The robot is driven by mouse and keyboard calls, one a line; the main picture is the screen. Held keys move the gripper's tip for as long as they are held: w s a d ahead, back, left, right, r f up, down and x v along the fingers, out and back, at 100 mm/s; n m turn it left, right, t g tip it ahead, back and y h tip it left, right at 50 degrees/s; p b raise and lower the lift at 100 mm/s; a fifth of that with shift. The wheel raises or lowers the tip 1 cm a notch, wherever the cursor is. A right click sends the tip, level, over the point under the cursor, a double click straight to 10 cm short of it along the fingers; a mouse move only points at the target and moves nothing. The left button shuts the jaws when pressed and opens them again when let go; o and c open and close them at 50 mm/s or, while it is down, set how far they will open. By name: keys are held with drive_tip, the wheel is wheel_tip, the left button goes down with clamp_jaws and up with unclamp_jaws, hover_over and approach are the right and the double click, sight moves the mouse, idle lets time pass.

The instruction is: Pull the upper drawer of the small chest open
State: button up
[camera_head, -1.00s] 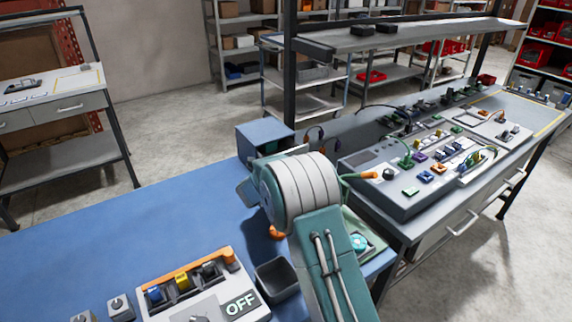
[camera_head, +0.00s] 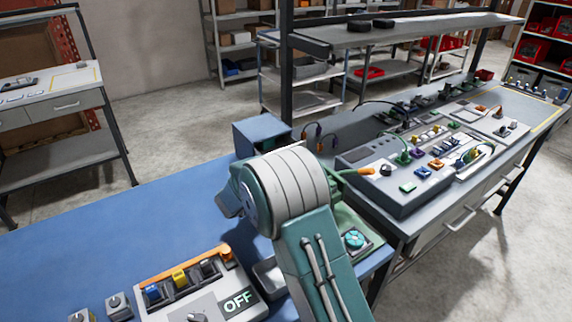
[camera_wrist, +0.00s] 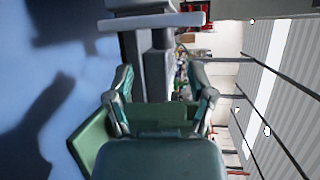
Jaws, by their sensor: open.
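The small chest (camera_head: 262,132) is a blue-grey box at the back of the blue workbench, seen in the head view just behind my arm. My arm hides much of its front, so its drawers cannot be made out there. In the wrist view, my gripper (camera_wrist: 161,74) has its two teal fingers spread apart. A grey boxy form (camera_wrist: 157,62), probably the chest, shows beyond and between them, with a pale bar across it near the top. No contact between the fingers and it can be seen.
The blue bench (camera_head: 90,235) is clear at left. A green unit with a teal dial (camera_head: 354,239) and a grey control console (camera_head: 400,190) lie at right.

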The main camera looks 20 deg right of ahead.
drive_tip(key=v, duration=0.5)
drive_tip(key=shift+s+a, duration=0.15)
drive_tip(key=shift+a, duration=0.2)
